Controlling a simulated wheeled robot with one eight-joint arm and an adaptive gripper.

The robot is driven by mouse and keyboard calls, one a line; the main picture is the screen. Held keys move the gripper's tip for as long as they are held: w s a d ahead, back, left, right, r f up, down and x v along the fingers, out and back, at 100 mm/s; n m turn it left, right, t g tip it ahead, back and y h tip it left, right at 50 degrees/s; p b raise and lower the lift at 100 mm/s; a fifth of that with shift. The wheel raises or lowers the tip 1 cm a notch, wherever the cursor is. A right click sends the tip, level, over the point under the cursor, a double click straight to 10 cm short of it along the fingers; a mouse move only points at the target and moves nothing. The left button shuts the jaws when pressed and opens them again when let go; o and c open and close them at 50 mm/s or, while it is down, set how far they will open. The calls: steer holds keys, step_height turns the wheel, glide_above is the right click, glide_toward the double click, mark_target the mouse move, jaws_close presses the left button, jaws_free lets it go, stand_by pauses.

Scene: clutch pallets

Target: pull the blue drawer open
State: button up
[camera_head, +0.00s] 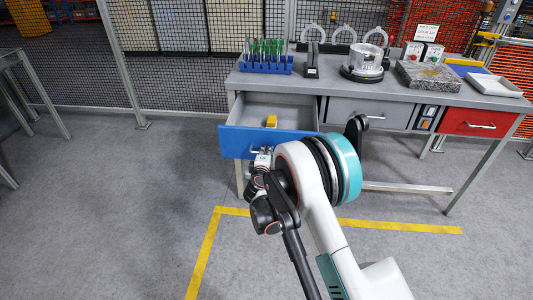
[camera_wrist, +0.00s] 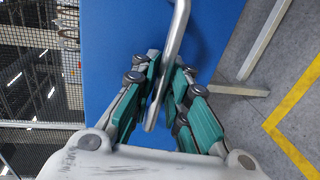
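The blue drawer (camera_head: 238,138) under the left end of the workbench stands pulled out. Its inside shows, with a small yellow block (camera_head: 271,121) in it. The drawer's blue front (camera_wrist: 112,60) fills the middle of the wrist view, and its metal handle (camera_wrist: 178,32) runs between my fingers. My gripper (camera_wrist: 166,68) is closed in on the handle, one finger on each side, with little or no gap. In the head view my gripper (camera_head: 262,160) is at the drawer front, and my arm hides the front's right part.
A grey drawer (camera_head: 370,112) and a red drawer (camera_head: 478,122) are shut. The floor in front is clear, with yellow tape (camera_head: 205,250).

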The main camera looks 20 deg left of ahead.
steer(key=shift+o, duration=0.5)
steer(key=shift+s, duration=0.15)
steer(key=shift+s, duration=0.35)
steer(key=v, duration=1.1)
steer(key=shift+r, duration=0.1)
steer(key=shift+w+d, duration=0.1)
